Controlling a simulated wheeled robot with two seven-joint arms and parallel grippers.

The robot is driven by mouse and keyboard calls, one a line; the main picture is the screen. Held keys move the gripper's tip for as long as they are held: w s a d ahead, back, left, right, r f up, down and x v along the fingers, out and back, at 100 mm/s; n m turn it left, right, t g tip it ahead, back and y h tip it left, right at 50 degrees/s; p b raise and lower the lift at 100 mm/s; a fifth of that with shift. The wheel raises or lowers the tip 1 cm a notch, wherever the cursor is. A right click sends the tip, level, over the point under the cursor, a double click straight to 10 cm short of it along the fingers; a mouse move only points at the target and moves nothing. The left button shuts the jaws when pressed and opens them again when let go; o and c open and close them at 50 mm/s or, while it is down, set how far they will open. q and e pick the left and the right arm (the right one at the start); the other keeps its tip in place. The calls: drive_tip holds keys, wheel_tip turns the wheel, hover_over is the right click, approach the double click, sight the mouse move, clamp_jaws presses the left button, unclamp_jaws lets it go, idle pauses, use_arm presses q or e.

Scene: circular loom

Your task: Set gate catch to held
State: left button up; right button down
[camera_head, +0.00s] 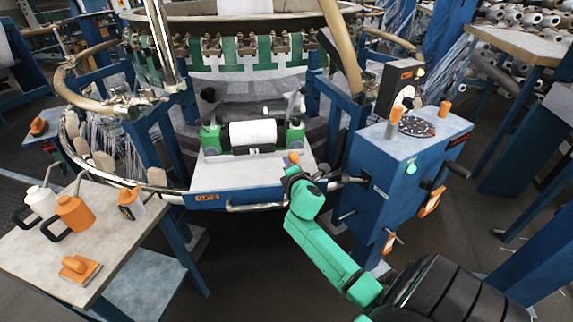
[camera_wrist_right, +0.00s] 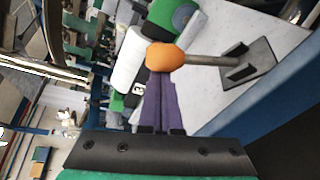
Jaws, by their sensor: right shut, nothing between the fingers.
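The catch appears to be a short metal lever (camera_wrist_right: 205,60) with an orange knob (camera_wrist_right: 165,57), rising from a dark base plate (camera_wrist_right: 248,62) on the pale deck. In the head view the orange knob (camera_head: 294,157) shows at the right end of the deck (camera_head: 215,173). My right gripper (camera_head: 291,171) is at the knob; its purple fingers (camera_wrist_right: 160,95) are shut with nothing between them. In the wrist view the fingertips overlap the knob's lower edge; I cannot tell whether they touch. The lever's base is hidden in the head view. My left gripper is not in view.
A white roll (camera_head: 253,133) between green holders sits behind the deck. A blue control box (camera_head: 400,165) with knobs and handles stands right of my gripper. A side table (camera_head: 40,245) with orange and white bottles is at the left. A curved metal rail runs below the deck.

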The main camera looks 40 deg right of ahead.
sight(295, 158)
drive_tip(key=shift+s+d+r+m+t, duration=0.2)
drive_tip(key=shift+r+m+t, duration=0.05)
drive_tip(key=shift+m+t, duration=0.05)
drive_tip(key=shift+s+r, duration=0.1)
drive_tip(key=shift+s+d+r+p, duration=0.55)
drive_tip(key=shift+s+d+p, duration=0.15)
drive_tip(key=shift+s, duration=0.15)
drive_tip(key=s+d+m+b, duration=0.1)
drive_tip(key=b, duration=0.1)
drive_tip(key=s+d+m+t+b, duration=0.1)
drive_tip(key=b, duration=0.1)
drive_tip(key=s+f+m+t+b, duration=0.1)
drive_tip(key=s+b, duration=0.1)
drive_tip(key=shift+s+d+m+h+b, duration=0.1)
drive_tip(key=shift+d+m+h+b, duration=0.2)
drive_tip(key=shift+d+b, duration=0.1)
drive_tip(key=shift+s+d+r+m+t+b, duration=0.15)
drive_tip(key=shift+m+t+b, duration=0.15)
drive_tip(key=shift+m+b, duration=0.25)
drive_tip(key=shift+r, duration=0.1)
drive_tip(key=shift+s, duration=0.1)
